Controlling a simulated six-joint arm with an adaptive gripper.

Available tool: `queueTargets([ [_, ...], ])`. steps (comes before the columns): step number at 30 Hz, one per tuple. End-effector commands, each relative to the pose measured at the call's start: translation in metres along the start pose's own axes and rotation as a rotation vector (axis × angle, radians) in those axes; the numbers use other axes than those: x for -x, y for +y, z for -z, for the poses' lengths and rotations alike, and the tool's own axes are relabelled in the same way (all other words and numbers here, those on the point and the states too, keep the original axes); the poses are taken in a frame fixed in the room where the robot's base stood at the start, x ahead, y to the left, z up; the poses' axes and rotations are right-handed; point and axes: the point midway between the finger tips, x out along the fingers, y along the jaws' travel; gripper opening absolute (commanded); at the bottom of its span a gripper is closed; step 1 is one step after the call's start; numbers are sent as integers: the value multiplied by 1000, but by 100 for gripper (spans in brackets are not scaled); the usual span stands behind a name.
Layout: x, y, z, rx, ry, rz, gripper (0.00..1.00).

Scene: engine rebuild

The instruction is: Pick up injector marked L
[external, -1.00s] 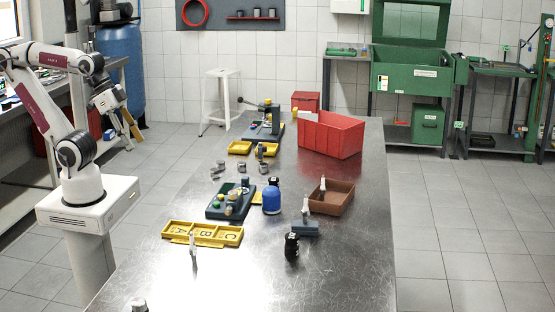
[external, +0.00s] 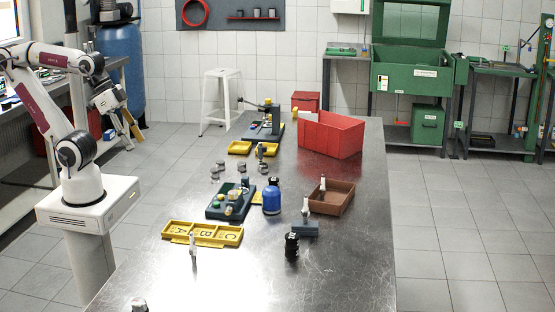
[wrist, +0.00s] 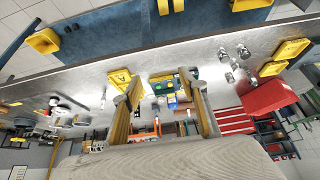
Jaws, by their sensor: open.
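Several slim white injector-like parts stand on the steel bench in the external view. One (external: 193,245) is in front of the yellow lettered tray (external: 228,235). One (external: 305,208) stands at the blue-grey block (external: 305,229). Another (external: 322,186) stands at the brown bin (external: 337,198). No L mark is legible on any of them. My gripper (external: 131,122) is raised left of the bench, away from these parts. In the wrist view my gripper (wrist: 166,98) has its two fingers spread, with nothing held between them.
A dark tray with parts (external: 231,202), a blue cylinder (external: 271,200) and a black part (external: 291,245) stand mid-bench. A red bin (external: 331,136) is farther back. The bench's front right is clear.

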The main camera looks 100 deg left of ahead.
Motion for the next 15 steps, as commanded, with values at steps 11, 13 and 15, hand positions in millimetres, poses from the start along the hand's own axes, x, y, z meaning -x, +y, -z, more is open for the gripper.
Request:
queueTargets([
  [11,-24,-6,45,53,66,-3,43],
  [13,-32,-9,59,70,89,-1,43],
  [15,-40,-14,73,90,113,1,43],
])
